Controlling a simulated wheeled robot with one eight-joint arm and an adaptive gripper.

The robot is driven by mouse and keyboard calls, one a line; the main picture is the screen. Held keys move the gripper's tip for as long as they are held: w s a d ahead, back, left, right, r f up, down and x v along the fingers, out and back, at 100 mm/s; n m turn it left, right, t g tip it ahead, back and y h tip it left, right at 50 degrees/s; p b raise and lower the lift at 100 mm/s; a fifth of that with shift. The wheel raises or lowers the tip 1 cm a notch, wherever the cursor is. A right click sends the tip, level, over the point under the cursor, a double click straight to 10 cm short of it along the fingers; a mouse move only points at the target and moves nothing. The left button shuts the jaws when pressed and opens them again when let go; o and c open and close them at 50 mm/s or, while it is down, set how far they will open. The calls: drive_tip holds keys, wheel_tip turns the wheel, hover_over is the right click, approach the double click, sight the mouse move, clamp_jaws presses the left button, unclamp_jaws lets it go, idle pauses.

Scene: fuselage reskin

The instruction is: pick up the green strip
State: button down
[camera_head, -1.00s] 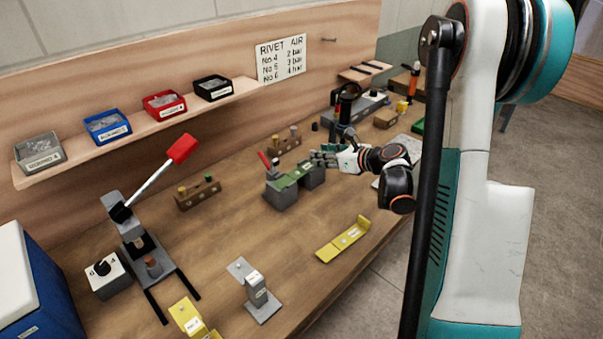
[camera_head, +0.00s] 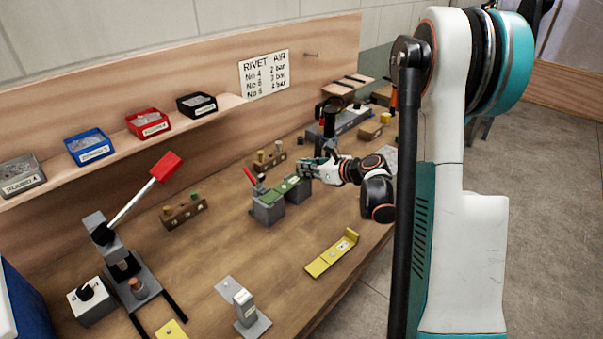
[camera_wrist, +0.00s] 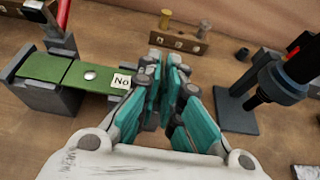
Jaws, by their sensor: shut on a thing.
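The green strip (camera_head: 281,189) lies across two grey blocks on the bench. In the wrist view the green strip (camera_wrist: 78,76) runs in from the left, with a round silver rivet head and a white "No" label near its right end. My gripper (camera_head: 305,170) is at the strip's right end. In the wrist view my gripper (camera_wrist: 170,85) has its teal fingers closed together on that end. The fingers hide the tip of the strip. The strip looks level, and I cannot tell whether it is clear of the blocks.
A red-handled clamp (camera_head: 251,177) stands at the strip's left block. A wooden peg block (camera_head: 268,160) is behind it. A dark press-like stand (camera_wrist: 265,90) is right of my fingers. A yellow strip (camera_head: 332,253) lies in front. A red-levered press (camera_head: 128,262) stands at left.

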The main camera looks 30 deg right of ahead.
drive_tip(key=shift+r, duration=0.45)
drive_tip(key=s+d+r+p, duration=0.1)
drive_tip(key=s+d, duration=0.2)
drive_tip(key=s, duration=0.5)
drive_tip(key=s+d+r+p, duration=0.1)
drive_tip(key=s+d+p, duration=0.1)
drive_tip(key=s, duration=0.7)
drive_tip(key=shift+d+r+p, duration=0.15)
drive_tip(key=shift+d+p, duration=0.15)
drive_tip(key=shift+d, duration=0.25)
drive_tip(key=shift+a, duration=0.1)
